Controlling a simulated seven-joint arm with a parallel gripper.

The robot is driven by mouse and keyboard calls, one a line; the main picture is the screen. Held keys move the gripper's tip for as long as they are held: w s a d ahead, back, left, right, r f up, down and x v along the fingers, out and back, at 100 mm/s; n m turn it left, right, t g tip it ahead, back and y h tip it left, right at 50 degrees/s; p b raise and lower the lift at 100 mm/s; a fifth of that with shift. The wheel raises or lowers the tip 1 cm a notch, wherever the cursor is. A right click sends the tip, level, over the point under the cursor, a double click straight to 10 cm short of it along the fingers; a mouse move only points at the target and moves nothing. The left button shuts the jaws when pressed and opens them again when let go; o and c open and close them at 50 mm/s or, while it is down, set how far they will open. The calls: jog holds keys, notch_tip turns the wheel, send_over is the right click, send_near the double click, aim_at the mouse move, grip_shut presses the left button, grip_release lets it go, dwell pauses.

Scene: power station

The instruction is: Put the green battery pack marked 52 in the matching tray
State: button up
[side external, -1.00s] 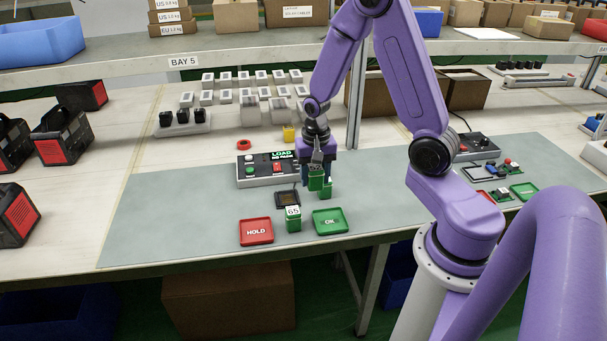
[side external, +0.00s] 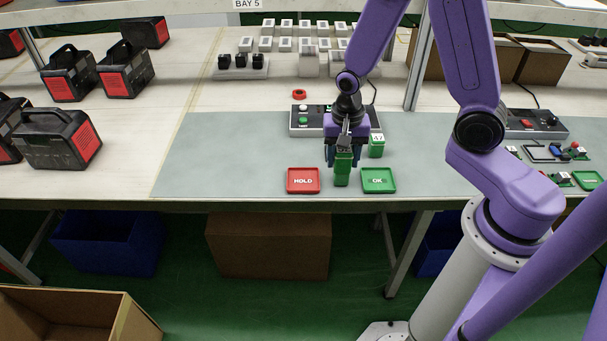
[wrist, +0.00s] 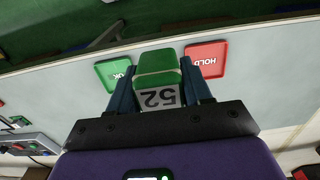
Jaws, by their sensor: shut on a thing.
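My gripper (side external: 343,146) is shut on a green battery pack (side external: 342,168), which is upright at the gap between the two trays. In the wrist view the pack (wrist: 158,66) sits between both fingers, and its white label reads 52, upside down. I cannot tell whether its base touches the mat. The red tray marked HOLD (side external: 303,181) is left of the pack; it also shows in the wrist view (wrist: 207,59). The green tray marked OK (side external: 378,181) is right of it and also shows in the wrist view (wrist: 115,73). Both trays look empty.
Another green pack, marked 47 (side external: 377,146), stands behind the OK tray, close to my gripper's right. A grey control box (side external: 303,122) stands behind my gripper, partly hidden. The grey mat (side external: 225,160) is clear on the left. The table's front edge is just before the trays.

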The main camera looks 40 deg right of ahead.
jog(key=w+f, duration=0.2)
jog(key=w, duration=0.1)
jog(key=w+f, duration=0.3)
jog(key=w, duration=0.1)
jog(key=w+f, duration=0.3)
jog(key=w, duration=0.1)
jog(key=shift+a, duration=0.35)
jog(key=shift+w+f, duration=0.55)
jog(key=shift+f, duration=1.55)
jog(key=shift+f, duration=0.1)
jog(key=o, duration=1.3)
notch_tip(320, 180, up, 12)
jog(key=shift+a+r, duration=0.1)
jog(key=shift+r, duration=0.05)
